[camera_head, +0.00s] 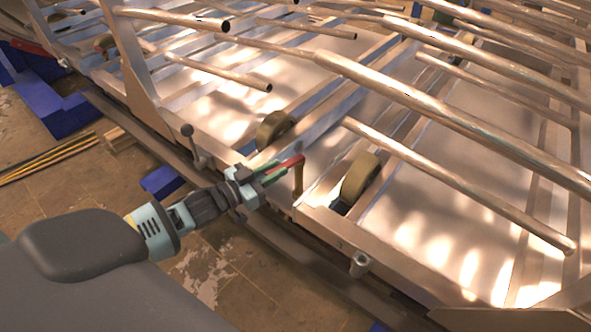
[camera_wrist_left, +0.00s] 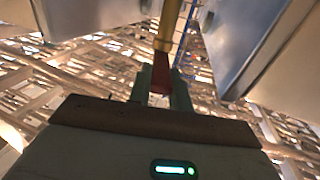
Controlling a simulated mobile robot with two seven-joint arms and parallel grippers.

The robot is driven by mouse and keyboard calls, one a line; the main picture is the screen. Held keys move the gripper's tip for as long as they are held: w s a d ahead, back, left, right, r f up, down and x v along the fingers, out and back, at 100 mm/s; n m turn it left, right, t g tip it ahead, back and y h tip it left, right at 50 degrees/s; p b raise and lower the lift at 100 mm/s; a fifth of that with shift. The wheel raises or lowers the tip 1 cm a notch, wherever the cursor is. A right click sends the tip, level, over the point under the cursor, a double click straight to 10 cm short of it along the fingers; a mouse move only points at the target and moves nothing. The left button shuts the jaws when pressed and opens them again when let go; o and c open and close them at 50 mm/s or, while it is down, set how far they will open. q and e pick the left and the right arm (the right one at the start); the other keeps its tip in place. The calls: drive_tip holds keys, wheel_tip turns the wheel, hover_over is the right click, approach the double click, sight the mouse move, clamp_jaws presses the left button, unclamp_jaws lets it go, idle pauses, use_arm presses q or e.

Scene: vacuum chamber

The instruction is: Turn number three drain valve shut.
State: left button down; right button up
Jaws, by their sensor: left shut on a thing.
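A drain valve with a red lever handle (camera_head: 291,163) and a brass-coloured stem (camera_head: 298,182) stands on the near edge of the metal frame. No number can be read on it. My left gripper (camera_head: 272,173) reaches it from the left and is shut on the red handle. In the left wrist view the red handle (camera_wrist_left: 161,70) lies between the two greenish fingers (camera_wrist_left: 161,88), and the brass part (camera_wrist_left: 168,25) runs up beyond it. My right gripper is not in view.
Long metal pipes (camera_head: 430,105) cross above the frame (camera_head: 325,215). Two wheels (camera_head: 360,178) sit in it near the valve. Blue blocks (camera_head: 70,115) and yellow-black bars (camera_head: 48,158) lie on the tiled floor at left.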

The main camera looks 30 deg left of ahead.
use_arm(q)
drive_tip(key=shift+f, duration=0.2)
drive_tip(key=c, duration=1.3)
unclamp_jaws()
drive_tip(key=shift+s+a, duration=0.1)
drive_tip(key=shift+c, duration=0.2)
drive_tip(key=shift+o, duration=0.3)
drive_tip(key=shift+r, duration=0.15)
drive_tip(key=v, duration=0.7)
drive_tip(key=shift+s+a+p, duration=0.15)
drive_tip(key=shift+s+p, duration=0.15)
drive_tip(key=shift+p, duration=0.15)
